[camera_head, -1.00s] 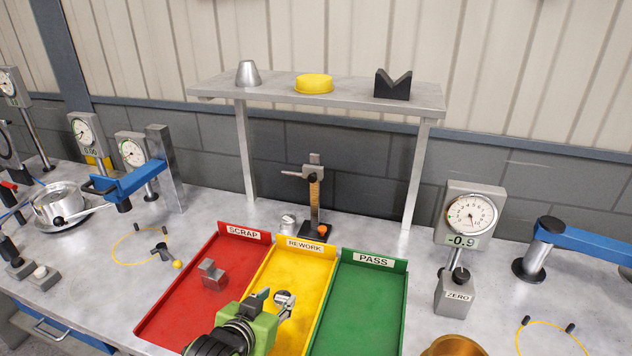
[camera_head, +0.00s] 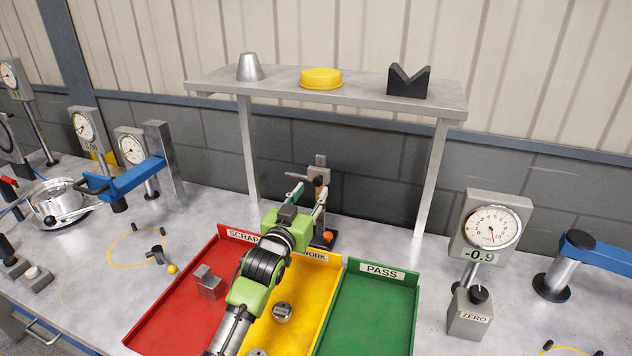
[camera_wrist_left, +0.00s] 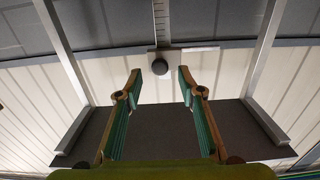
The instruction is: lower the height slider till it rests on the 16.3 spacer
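The height gauge stands behind the trays. Its slider (camera_head: 318,174) sits high on the upright post, with a dark round knob (camera_wrist_left: 159,62) facing me in the left wrist view. My left gripper (camera_head: 308,192) is open, its fingers reaching toward the slider. In the wrist view the knob is beyond the fingertips, roughly between them, and does not look gripped. The slider's side arm (camera_wrist_left: 192,48) shows as a thin bar there. My gripper hides the spot beneath the arm; no spacer marked 16.3 can be made out. My right gripper is not in view.
A grey shelf (camera_head: 330,94) spans above the gauge, its legs on both sides. Red (camera_head: 160,325), yellow (camera_head: 318,310) and green (camera_head: 370,310) trays lie in front. A dial indicator (camera_head: 490,225) stands right. Bench between green tray and indicator is clear.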

